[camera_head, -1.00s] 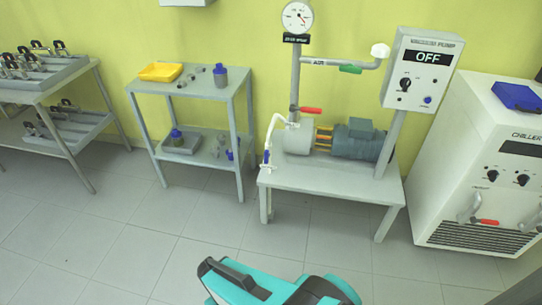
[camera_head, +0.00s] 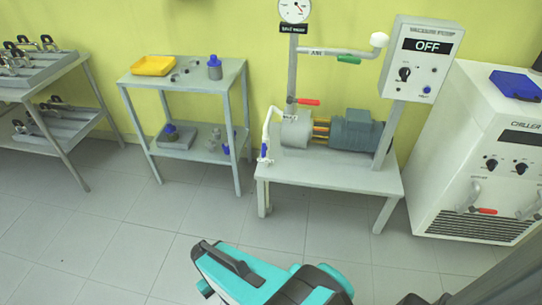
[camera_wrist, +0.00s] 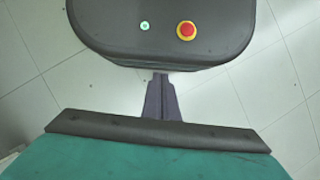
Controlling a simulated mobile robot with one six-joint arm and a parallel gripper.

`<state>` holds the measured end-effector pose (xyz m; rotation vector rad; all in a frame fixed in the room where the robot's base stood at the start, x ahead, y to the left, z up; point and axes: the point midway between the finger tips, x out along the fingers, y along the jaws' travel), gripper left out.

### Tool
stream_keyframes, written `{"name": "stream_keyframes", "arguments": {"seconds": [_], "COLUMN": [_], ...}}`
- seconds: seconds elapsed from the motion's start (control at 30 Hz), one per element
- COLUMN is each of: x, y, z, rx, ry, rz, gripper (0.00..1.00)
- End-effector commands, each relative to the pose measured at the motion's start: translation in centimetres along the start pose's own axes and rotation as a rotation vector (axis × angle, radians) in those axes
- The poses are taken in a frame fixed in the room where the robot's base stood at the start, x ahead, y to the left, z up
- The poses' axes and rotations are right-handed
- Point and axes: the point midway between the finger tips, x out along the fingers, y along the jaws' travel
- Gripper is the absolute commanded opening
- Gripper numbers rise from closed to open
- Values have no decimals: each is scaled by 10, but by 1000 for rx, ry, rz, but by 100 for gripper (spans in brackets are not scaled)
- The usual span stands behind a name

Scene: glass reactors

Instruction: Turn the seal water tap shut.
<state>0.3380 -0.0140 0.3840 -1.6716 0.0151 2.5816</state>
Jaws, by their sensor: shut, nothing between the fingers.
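The vacuum pump (camera_head: 355,132) stands on a grey table in the head view. A white hose (camera_head: 267,122) curves down at its left end. A small blue-handled tap (camera_head: 264,152) sits at the hose's lower end, at the table's left edge. I take it for the seal water tap; its label is not readable. I cannot tell whether its handle is set open or shut. My gripper (camera_wrist: 161,80) shows in the wrist view as two dark fingers close together, empty, above the floor and my own body. It is far from the tap and not clearly seen in the head view.
A red handle (camera_head: 308,102) is on the upright pipe and a green handle (camera_head: 349,60) on the air pipe. The control box (camera_head: 423,62) reads OFF. A chiller (camera_head: 480,160) stands right, a shelf trolley (camera_head: 190,82) left. The floor (camera_head: 190,215) before the table is clear.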

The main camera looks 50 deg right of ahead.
Motion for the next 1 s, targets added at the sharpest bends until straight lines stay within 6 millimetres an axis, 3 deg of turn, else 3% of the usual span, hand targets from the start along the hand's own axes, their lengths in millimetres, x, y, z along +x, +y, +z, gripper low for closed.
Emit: {"name": "stream_keyframes", "arguments": {"seconds": [0.03,0.2,0.5,0.8,1.0], "x": [-2,-25,-81,-145,-190], "y": [12,36,106,204,281], "z": [-17,-66,-140,-186,-197], "rx": [25,105,252,393,483], "ry": [22,106,276,460,588], "rz": [-20,-97,-225,-320,-364], "gripper": [0,0,0,0,0]}}
